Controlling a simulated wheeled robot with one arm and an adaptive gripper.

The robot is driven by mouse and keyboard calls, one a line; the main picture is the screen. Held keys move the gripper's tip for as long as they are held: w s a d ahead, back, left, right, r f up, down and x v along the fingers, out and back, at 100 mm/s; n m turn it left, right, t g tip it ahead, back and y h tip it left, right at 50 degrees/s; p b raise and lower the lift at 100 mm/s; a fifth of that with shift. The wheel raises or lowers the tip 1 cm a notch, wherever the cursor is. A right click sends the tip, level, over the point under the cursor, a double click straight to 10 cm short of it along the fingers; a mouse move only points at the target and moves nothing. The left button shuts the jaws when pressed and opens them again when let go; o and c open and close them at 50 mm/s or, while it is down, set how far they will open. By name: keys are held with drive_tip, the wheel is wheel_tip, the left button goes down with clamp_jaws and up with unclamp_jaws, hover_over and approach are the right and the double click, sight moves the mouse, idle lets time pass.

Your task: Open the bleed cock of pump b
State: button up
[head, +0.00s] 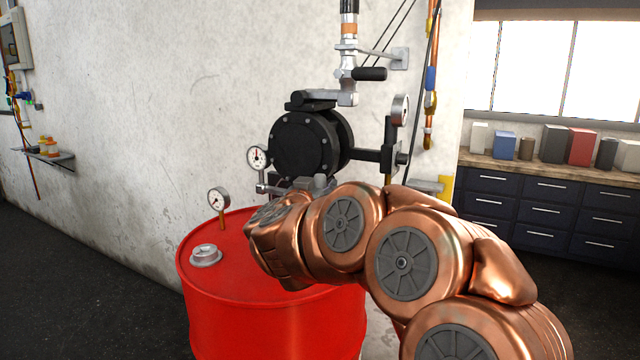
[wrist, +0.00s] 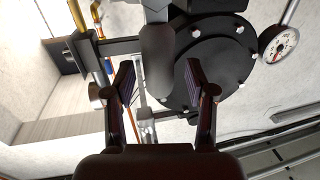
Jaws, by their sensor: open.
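A black round pump (head: 303,148) with a bolted face is mounted above the red drum in the head view. It also shows in the wrist view (wrist: 215,68). No label on it is readable, so I cannot tell whether it is pump b. My gripper (wrist: 159,72) is open in the wrist view. A dark rounded bar or handle (wrist: 157,45) shows between its fingers, with a gap on each side. I cannot tell its depth or whether it is the bleed cock. In the head view my copper arm hides the gripper and the fittings under the pump.
The red drum (head: 270,325) stands in front, with a silver cap (head: 205,254) and a gauge (head: 219,199). Another gauge (head: 258,157) is left of the pump. A pipe with a black-gripped lever (head: 370,74) rises above it. A workbench (head: 540,168) stands at right. The left floor is clear.

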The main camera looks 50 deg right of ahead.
drive_tip(key=shift+w+d+r, duration=0.1)
drive_tip(key=shift+w+d, duration=0.15)
drive_tip(key=shift+d, duration=0.35)
clamp_jaws()
idle(0.4)
